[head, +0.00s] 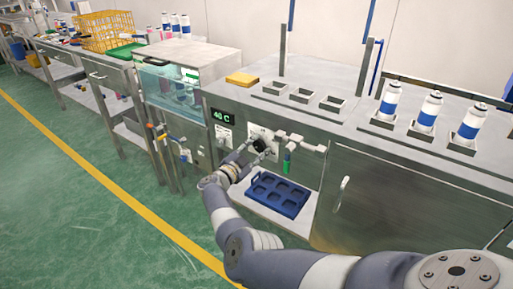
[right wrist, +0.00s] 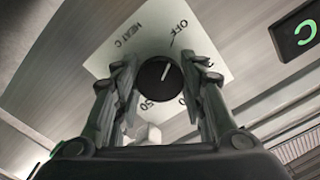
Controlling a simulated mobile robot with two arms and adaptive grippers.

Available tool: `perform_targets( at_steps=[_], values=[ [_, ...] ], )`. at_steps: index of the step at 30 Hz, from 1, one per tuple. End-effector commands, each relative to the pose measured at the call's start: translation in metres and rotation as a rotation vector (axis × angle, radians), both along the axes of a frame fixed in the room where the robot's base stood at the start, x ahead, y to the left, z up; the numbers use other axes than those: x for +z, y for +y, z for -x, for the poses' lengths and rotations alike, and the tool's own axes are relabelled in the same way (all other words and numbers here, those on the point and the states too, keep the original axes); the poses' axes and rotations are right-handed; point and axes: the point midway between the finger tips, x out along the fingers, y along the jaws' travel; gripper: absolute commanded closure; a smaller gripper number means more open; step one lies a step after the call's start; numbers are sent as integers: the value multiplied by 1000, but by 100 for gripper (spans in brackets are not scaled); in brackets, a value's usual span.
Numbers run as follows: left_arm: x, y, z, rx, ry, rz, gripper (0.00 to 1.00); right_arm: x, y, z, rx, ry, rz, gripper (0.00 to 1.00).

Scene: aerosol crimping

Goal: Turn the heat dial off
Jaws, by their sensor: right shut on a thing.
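The heat dial (right wrist: 159,80) is a round black knob on a white plate marked "HEAT C", "OFF" and "50" in the right wrist view. Its white pointer line is directed roughly toward the "OFF" mark. My right gripper (right wrist: 160,88) is shut on the dial, one finger on each side. In the head view my right gripper (head: 257,150) reaches the front panel of the bench from below, and partly hides the dial and plate there. My left gripper is not in view.
A green display (head: 223,117) reads 40 C, left of the dial. A pipe with a green-handled valve (head: 287,162) is close on the right. A blue tray (head: 277,194) sits on the shelf below. White-and-blue cans (head: 429,111) stand on the bench top.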

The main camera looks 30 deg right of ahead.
Motion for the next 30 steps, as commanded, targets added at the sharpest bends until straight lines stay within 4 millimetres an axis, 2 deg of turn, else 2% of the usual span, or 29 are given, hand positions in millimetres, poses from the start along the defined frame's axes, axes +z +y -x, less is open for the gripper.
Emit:
perform_targets(
  at_steps=[17,18,20,21,30],
  values=[
    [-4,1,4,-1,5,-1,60,0,0,0,2,31,13,86],
    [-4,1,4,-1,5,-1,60,0,0,0,2,31,14,57],
    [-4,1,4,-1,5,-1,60,0,0,0,1,31,14,44],
    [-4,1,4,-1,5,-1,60,0,0,0,1,31,14,41],
    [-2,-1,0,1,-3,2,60,0,0,0,0,30,12,41]
  ],
)
